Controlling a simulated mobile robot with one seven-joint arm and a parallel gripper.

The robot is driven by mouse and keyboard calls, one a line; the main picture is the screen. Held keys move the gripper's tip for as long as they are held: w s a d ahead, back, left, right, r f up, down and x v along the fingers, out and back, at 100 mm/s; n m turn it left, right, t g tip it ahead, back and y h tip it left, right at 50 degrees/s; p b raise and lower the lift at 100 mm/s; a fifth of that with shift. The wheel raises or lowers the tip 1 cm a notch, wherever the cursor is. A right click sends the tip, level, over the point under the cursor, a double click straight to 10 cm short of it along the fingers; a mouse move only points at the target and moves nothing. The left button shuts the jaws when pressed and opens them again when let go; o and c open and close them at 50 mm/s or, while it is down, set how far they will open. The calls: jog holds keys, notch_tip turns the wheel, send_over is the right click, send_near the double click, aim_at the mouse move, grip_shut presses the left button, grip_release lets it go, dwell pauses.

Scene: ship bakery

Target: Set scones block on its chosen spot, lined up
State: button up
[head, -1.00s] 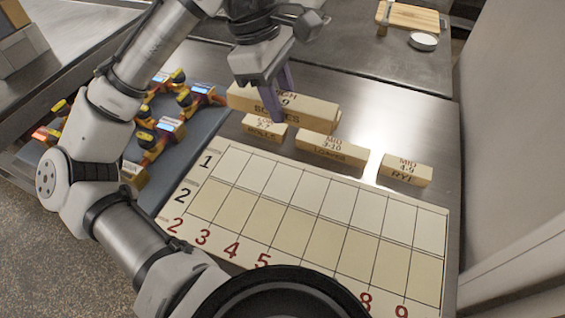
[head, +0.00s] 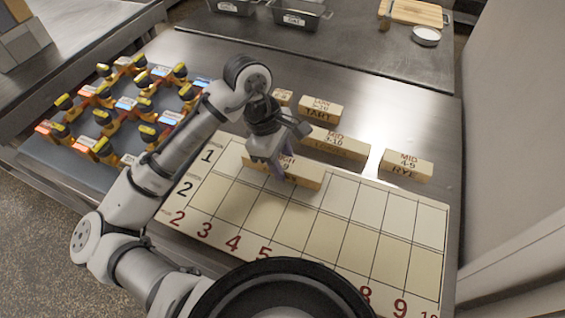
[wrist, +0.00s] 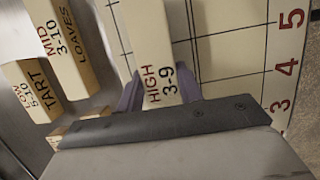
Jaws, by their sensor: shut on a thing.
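The scones block (head: 308,173) is a long cream block with a dark label, lettered HIGH 3-9 in the wrist view (wrist: 155,50). My gripper (head: 272,172) is shut on it, with a purple finger on each side in the wrist view (wrist: 160,92). The block is over the upper row of the numbered board (head: 400,262), roughly along the row, toward its left half. My gripper hides part of the block and the cells beneath. I cannot tell whether it touches the board.
The loaves block (head: 338,143), tart block (head: 320,108) and rye block (head: 406,165) stand behind the board. Several yellow-and-orange devices sit on a dark mat (head: 60,160) at left. The board's right half and lower row are largely clear.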

jog(key=shift+f, duration=0.65)
jog(key=shift+f, duration=0.2)
jog(key=o, duration=1.1)
jog(key=shift+r, duration=0.1)
jog(key=shift+c, duration=0.2)
jog(key=v, duration=1.2)
jog(key=shift+r, duration=0.2)
